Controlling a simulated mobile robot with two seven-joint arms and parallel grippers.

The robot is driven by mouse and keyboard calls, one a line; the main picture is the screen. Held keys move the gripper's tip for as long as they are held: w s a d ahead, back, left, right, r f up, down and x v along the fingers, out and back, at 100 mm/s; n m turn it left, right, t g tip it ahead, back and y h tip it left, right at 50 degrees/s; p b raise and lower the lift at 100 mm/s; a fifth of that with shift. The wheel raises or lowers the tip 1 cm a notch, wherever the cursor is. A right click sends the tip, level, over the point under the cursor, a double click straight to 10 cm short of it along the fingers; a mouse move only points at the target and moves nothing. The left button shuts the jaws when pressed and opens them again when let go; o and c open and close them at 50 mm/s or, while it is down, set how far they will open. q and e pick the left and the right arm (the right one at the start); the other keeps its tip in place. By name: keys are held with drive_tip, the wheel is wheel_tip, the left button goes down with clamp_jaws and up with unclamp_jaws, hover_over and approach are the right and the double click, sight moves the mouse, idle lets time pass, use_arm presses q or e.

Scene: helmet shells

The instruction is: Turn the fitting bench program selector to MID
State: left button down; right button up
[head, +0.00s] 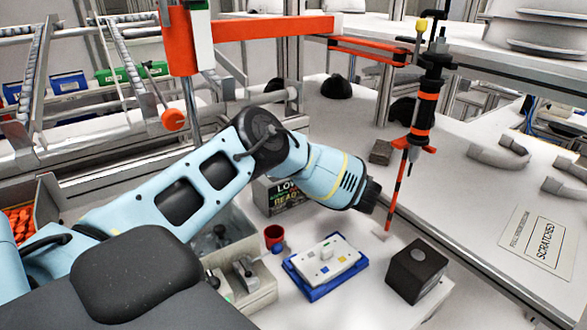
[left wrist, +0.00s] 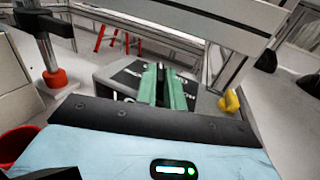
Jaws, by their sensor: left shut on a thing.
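The fitting bench selector box (head: 268,197) is dark grey, partly behind my left forearm in the head view. Its front display reads "LO", cut off by my arm, above a green "READY". In the left wrist view, the box (left wrist: 104,75) has a dark top panel with small white marks, too small to read. My left gripper (left wrist: 161,74) has green fingers over this panel, shut on the selector knob, which they mostly hide. In the head view the fingers are hidden behind the arm. My right gripper is not in view.
A red cup (head: 274,236), a blue tray with a white plate (head: 327,262) and a black block (head: 416,270) stand in front. A black-and-orange hanging tool (head: 425,110) is at right. An orange arm (head: 260,27) spans above. Table at right has free room.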

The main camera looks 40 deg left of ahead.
use_arm(q)
drive_tip(key=shift+s+m+t, duration=0.1)
drive_tip(key=shift+m+t, duration=0.3)
drive_tip(key=shift+t, duration=0.2)
drive_tip(key=m+t, duration=0.2)
drive_tip(key=t, duration=0.1)
drive_tip(key=m+t, duration=0.1)
drive_tip(key=t, duration=0.1)
drive_tip(key=shift+s+a+f+h, duration=0.1)
drive_tip(key=shift+s+h, duration=0.2)
drive_tip(key=shift+s, duration=0.1)
drive_tip(key=shift+s+a+m+t+h, duration=0.15)
drive_tip(key=shift+m+t+h, duration=0.45)
drive_tip(key=shift+m+t, duration=0.55)
drive_tip(key=shift+s+m+t+h, duration=0.15)
drive_tip(key=shift+m+t+h, duration=0.6)
drive_tip(key=shift+t, duration=0.9)
drive_tip(key=c, duration=1.5)
unclamp_jaws()
